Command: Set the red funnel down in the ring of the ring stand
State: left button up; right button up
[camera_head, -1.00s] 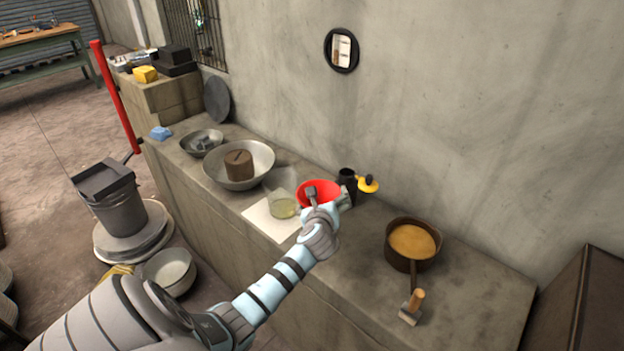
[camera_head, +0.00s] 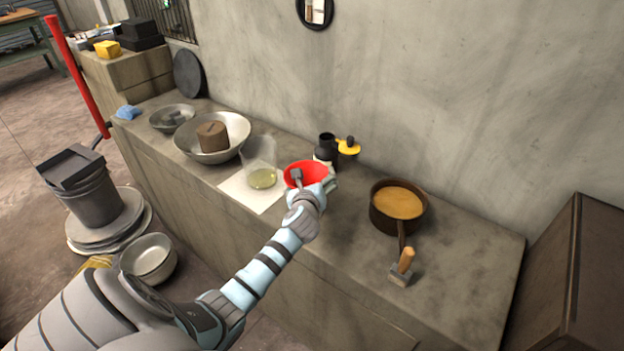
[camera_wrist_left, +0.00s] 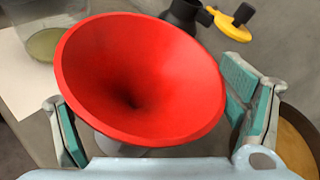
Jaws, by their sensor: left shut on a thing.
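A red funnel (camera_head: 310,170) is in my left gripper (camera_head: 312,185), over the counter. The left wrist view shows the funnel (camera_wrist_left: 140,75) with its wide mouth toward the camera and a gripper finger on each side. Its spout is mostly hidden under the cone, and I cannot tell how high it is above the counter. I cannot make out the ring stand for certain. A black upright piece (camera_head: 326,148) with a yellow part (camera_head: 349,147) and black knob stands just behind the funnel. My right gripper is out of view.
A glass beaker with yellowish liquid (camera_head: 262,176) stands on a white sheet (camera_head: 238,190) left of the funnel. A metal bowl (camera_head: 238,128) is farther left. Bare counter lies between funnel and pan.

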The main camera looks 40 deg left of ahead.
pick_arm(q)
jog(key=shift+f, duration=0.3)
jog(key=shift+f, duration=0.15)
jog(key=shift+d+f, duration=0.1)
jog(key=shift+f, duration=0.35)
jog(key=o, duration=1)
